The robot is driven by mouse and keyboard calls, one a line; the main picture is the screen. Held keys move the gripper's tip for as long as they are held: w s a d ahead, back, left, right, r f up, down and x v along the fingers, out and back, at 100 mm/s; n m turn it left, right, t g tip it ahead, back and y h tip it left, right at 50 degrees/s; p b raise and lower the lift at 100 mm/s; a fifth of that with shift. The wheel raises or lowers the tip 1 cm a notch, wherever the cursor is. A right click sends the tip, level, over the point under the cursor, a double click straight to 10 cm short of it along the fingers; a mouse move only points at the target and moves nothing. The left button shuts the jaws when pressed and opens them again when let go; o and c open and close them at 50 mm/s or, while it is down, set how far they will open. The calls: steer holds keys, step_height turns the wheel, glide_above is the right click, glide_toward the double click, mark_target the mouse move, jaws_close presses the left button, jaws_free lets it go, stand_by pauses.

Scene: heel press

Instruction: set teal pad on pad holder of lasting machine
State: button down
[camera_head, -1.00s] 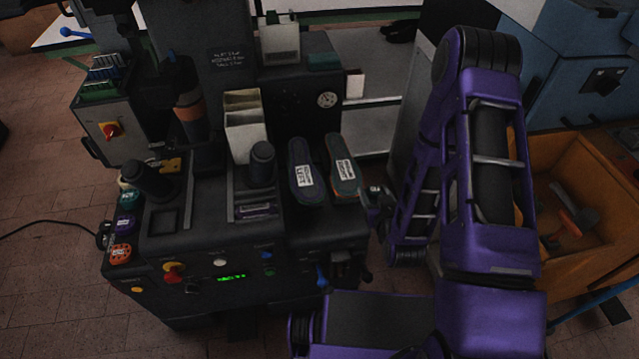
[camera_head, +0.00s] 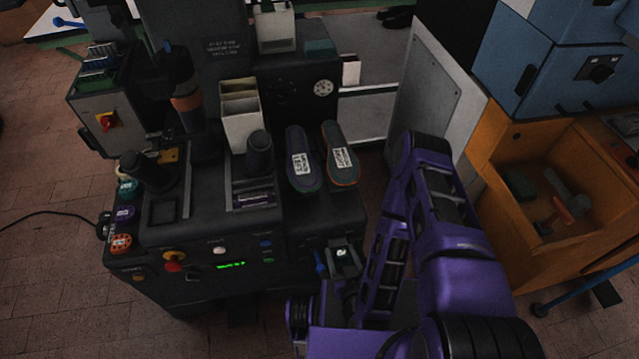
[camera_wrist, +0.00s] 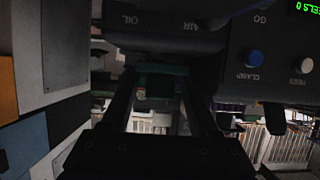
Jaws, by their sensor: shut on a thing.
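My gripper (camera_wrist: 158,80) is shut on a dark teal block, which I take to be the teal pad (camera_wrist: 160,69), seen between the fingertips in the wrist view. In the head view my gripper (camera_head: 342,262) is low at the front right of the dark lasting machine (camera_head: 290,225), and the pad cannot be made out there. I cannot tell which part is the pad holder.
Two labelled shoe soles (camera_head: 303,165) lie on the machine's top right. A cream divided box (camera_head: 240,115) and a black knob (camera_head: 259,152) stand left of them. An orange bin (camera_head: 560,235) with loose items stands at right. A grey panel (camera_head: 432,95) stands behind my arm.

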steer(key=shift+w+a+f+b, duration=0.15)
steer(key=shift+w+f+b, duration=0.1)
steer(key=shift+w+b, duration=0.25)
steer(key=b, duration=0.1)
glide_above(326, 210)
steer(key=s, duration=0.1)
steer(key=shift+s+r, duration=0.2)
steer(key=shift+r, duration=0.1)
steer(key=shift+w+f, duration=0.45)
steer(key=shift+w, duration=0.25)
steer(key=shift+f, duration=1.3)
steer(key=shift+f+b, duration=0.2)
steer(key=shift+b, duration=0.2)
steer(key=shift+c, duration=0.7)
jaws_free()
steer(key=shift+r, duration=0.1)
